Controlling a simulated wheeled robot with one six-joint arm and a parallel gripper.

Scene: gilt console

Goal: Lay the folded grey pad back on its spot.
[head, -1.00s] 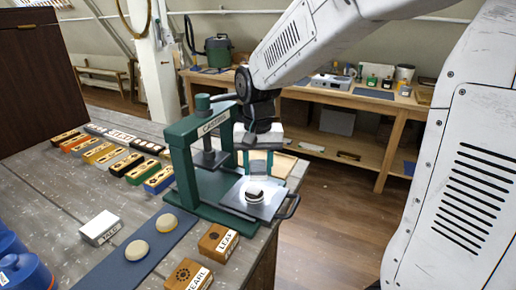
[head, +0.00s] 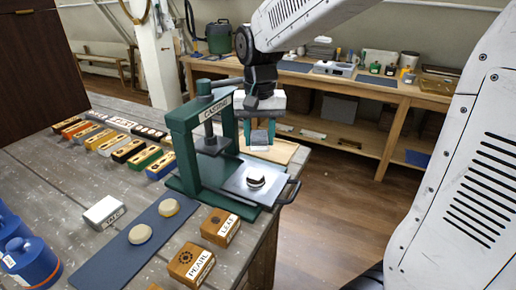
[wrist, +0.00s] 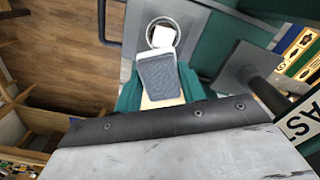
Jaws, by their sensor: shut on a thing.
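The grey pad (head: 259,138) is gripped between the teal fingers of my gripper (head: 260,132), in the air beyond the press plate. In the wrist view the pad (wrist: 160,78) is a textured grey slab with a pale edge, between the fingertips (wrist: 160,88). A wooden board (head: 285,153) lies behind the press, partly hidden. I cannot tell which place is the pad's spot.
A blue mat (head: 103,257) with two pale round discs lies in front of the press. Wooden blocks labelled LEAF (head: 220,227) and PEARL (head: 191,265) sit at the bench edge. Several coloured blocks line the left. The plate's handle (head: 291,192) sticks out right.

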